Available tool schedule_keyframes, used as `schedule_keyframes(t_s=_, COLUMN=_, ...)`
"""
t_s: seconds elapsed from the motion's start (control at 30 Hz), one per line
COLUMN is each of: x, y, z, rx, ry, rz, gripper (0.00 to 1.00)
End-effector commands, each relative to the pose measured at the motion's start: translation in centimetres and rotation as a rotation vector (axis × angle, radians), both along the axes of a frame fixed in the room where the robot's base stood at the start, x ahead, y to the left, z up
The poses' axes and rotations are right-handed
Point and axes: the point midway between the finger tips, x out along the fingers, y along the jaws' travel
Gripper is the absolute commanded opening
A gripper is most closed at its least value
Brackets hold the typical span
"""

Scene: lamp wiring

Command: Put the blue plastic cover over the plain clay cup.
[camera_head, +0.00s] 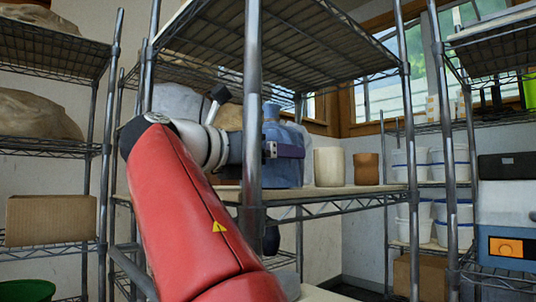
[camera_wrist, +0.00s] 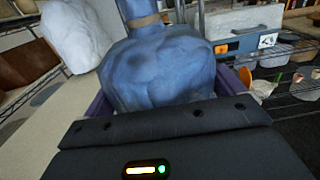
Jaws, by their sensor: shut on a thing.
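The blue plastic cover (camera_head: 287,172) is a crinkled, bag-like shape with a narrow gathered neck. It is upright at the middle shelf board; I cannot tell whether its base touches the board. It fills much of the wrist view (camera_wrist: 160,70), with a tan band around its neck. My gripper (camera_head: 287,151) is shut on it, with purple fingers along its sides (camera_wrist: 170,95). Right of it stand a cream cup (camera_head: 327,167) and a smaller brown clay cup (camera_head: 367,168). Both look plain and uncovered. Anything inside the blue cover is hidden.
A metal shelf post (camera_head: 253,100) stands in front of my wrist. An upper wire shelf (camera_head: 300,40) hangs above. A pale wrapped bundle (camera_wrist: 78,35) is behind the cover. Bare board (camera_head: 393,188) shows right of the brown cup.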

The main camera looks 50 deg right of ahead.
Motion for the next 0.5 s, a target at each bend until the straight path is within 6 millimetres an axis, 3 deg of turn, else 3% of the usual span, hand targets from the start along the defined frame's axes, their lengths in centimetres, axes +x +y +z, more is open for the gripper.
schedule_keyframes(t_s=0.13, x=-0.01, y=-0.01, z=-0.39, rx=0.000, ry=0.000, rz=0.000, gripper=0.71)
schedule_keyframes(t_s=0.17, x=-0.01, y=0.00, z=-0.33, rx=0.000, ry=0.000, rz=0.000, gripper=0.96)
schedule_keyframes(t_s=0.2, x=-0.01, y=0.00, z=-0.29, rx=0.000, ry=0.000, rz=0.000, gripper=1.00)
schedule_keyframes(t_s=0.5, x=0.10, y=0.61, z=-0.28, rx=0.000, ry=0.000, rz=0.002, gripper=1.00)
